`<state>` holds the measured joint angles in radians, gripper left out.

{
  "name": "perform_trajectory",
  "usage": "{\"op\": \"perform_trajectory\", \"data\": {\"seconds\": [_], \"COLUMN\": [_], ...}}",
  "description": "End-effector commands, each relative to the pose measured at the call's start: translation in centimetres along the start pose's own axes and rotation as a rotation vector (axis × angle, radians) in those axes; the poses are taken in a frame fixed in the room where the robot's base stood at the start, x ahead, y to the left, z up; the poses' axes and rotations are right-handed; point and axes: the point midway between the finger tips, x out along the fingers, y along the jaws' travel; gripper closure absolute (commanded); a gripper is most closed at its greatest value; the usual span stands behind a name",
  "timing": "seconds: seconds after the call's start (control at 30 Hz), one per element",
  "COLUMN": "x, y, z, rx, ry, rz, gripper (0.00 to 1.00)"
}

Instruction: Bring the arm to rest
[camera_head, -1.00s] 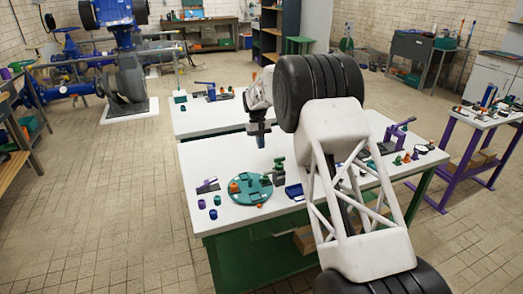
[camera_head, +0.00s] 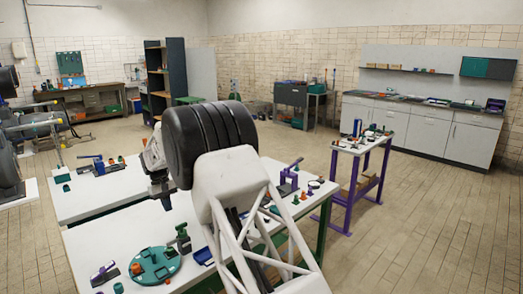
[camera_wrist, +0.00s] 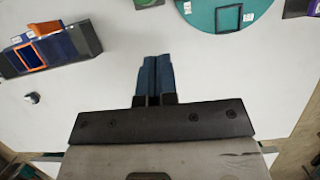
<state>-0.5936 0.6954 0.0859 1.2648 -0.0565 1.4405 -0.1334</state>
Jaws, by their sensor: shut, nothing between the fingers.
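My gripper (camera_wrist: 155,78) is shut and empty in the wrist view, its two blue fingers side by side above the white table top (camera_wrist: 90,95). In the head view my gripper (camera_head: 167,203) hangs over the white table, left of my arm's big black joint. The arm is raised and bent over the table, and hides part of the table top. The gripper appears clear of the objects on the table.
A round green plate (camera_head: 155,265) lies on the near table, with a green-topped fixture (camera_head: 183,239) beside it. A purple-handled press (camera_head: 289,179) stands at the right. A purple-legged side table (camera_head: 357,150) stands farther right. Open floor (camera_head: 430,220) lies at right.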

Motion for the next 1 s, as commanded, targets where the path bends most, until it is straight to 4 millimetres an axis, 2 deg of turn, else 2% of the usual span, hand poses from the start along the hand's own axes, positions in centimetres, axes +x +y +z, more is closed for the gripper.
{"op": "perform_trajectory", "data": {"seconds": [0.1, 0.4, 0.7, 1.0], "x": [-1.6, -4.5, -6.5, -7.6], "y": [1.8, 5.8, 9.0, 11.4], "z": [2.9, 10.4, 18.2, 26.2], "rx": [0.026, 0.092, 0.157, 0.224], "ry": [0.02, 0.071, 0.121, 0.171], "rz": [-0.006, -0.02, -0.031, -0.041], "gripper": [1.0, 1.0, 1.0, 1.0]}}
